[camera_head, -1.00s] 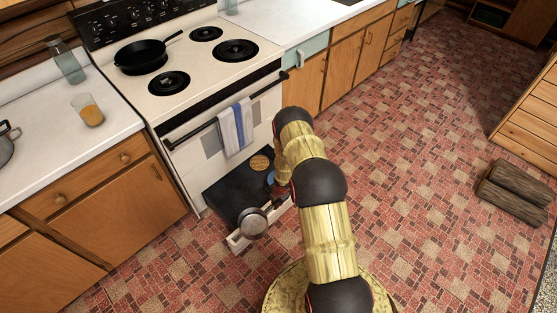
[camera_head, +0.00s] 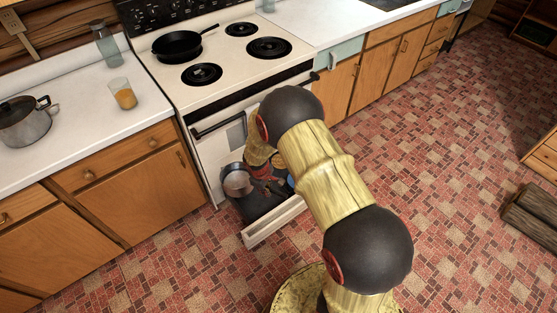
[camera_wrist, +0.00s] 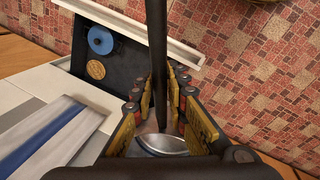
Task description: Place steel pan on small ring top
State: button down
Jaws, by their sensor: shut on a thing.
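The steel pan (camera_head: 237,181) hangs in front of the oven, above the left part of the open drawer. My gripper (camera_head: 262,172) is just right of it, partly hidden by my arm. In the wrist view my gripper (camera_wrist: 160,98) is shut on a long dark handle (camera_wrist: 157,50), and part of the pan's metal (camera_wrist: 165,144) shows below the fingers. The stove top has two smaller-looking bare rings, one at front left (camera_head: 202,74) and one at back right (camera_head: 241,29). Both are higher than the pan and clear.
A black skillet (camera_head: 177,44) stands at the stove's back left. A larger bare ring (camera_head: 269,47) is at front right. The open drawer (camera_head: 275,222) holds a blue item (camera_wrist: 100,40) and a round wooden piece (camera_wrist: 96,70). A glass (camera_head: 124,95) and a lidded pot (camera_head: 24,121) stand on the left counter.

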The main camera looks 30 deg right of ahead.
jog(key=a+r+m+g, duration=0.1)
jog(key=a+r+m, duration=0.5)
jog(key=r, duration=0.8)
jog(key=shift+s+a+m, duration=0.15)
jog(key=shift+a+m, duration=0.25)
jog(key=shift+a, duration=0.8)
